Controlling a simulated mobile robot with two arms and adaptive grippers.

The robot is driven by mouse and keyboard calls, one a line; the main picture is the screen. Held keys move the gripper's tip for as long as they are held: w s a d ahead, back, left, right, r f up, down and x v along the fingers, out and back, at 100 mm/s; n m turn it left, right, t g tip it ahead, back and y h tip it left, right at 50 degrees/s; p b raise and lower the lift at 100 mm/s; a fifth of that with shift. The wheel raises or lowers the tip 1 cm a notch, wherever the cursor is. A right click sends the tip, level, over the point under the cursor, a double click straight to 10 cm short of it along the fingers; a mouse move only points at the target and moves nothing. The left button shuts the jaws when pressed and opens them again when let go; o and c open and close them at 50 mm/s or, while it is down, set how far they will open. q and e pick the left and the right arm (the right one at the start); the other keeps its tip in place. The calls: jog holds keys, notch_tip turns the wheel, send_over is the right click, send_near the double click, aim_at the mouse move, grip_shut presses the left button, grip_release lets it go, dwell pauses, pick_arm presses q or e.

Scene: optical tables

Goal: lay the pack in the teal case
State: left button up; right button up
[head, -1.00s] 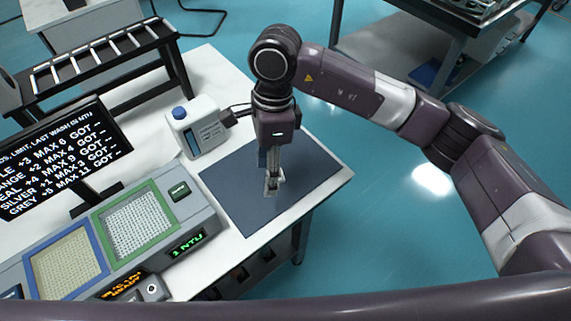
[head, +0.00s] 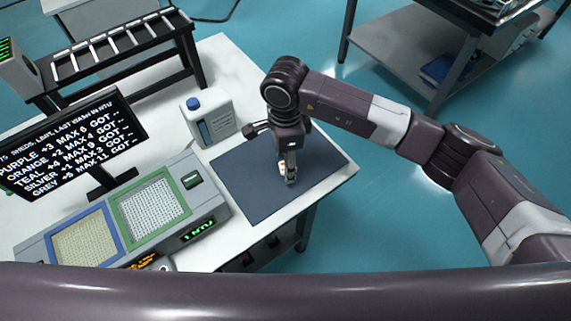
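My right gripper (head: 290,180) points straight down over the dark blue mat (head: 253,205) at the table's right end. A small white and orange patch shows beside its fingers; I cannot tell whether it is the pack or part of the gripper. The fingers look close together, but I cannot tell whether they are shut on something. I cannot make out a teal case in this view. My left gripper is not in view.
A white jug with a blue cap (head: 208,120) stands behind the mat. A grey console (head: 215,205) with two framed mesh panels lies left of it, below a black text monitor (head: 72,150). A black roller rack (head: 115,62) stands behind. The mat's front half is clear.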

jog(key=shift+c, duration=0.2)
jog(key=c, duration=1)
